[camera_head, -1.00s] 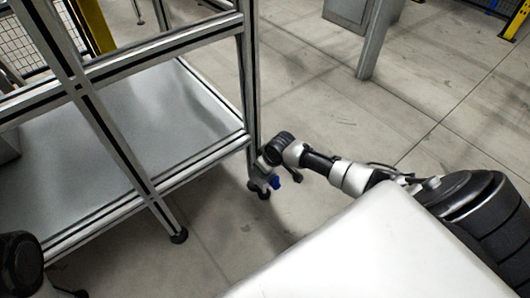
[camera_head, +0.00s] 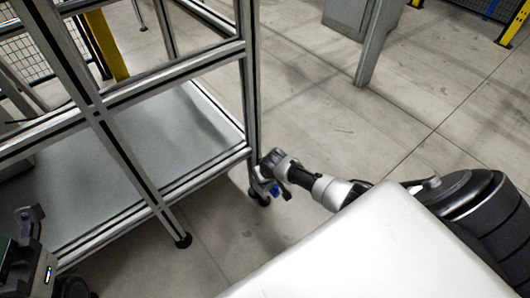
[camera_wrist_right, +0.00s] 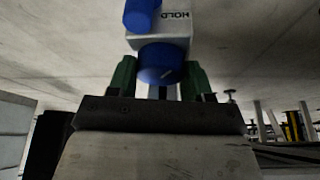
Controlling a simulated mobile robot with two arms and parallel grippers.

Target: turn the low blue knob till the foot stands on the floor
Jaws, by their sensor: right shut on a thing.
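The rack leg's black foot (camera_head: 262,200) is at the lower end of the near right leg in the head view. I cannot tell whether it touches the floor. A pale block marked HOLD (camera_wrist_right: 176,40) has two blue knobs in the right wrist view. My right gripper (camera_wrist_right: 160,78) is shut with its green fingers on the blue knob with a white mark (camera_wrist_right: 160,62). The other blue knob (camera_wrist_right: 142,15) is free. In the head view a blue knob (camera_head: 275,190) shows by the foot. My left gripper (camera_head: 30,240) is partly seen at lower left; its fingers are unclear.
The aluminium rack with its grey shelf (camera_head: 130,140) fills the left. Its other near foot (camera_head: 183,241) is on the floor. A grey post (camera_head: 376,45) stands farther back. Open concrete floor (camera_head: 350,120) lies right of the rack.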

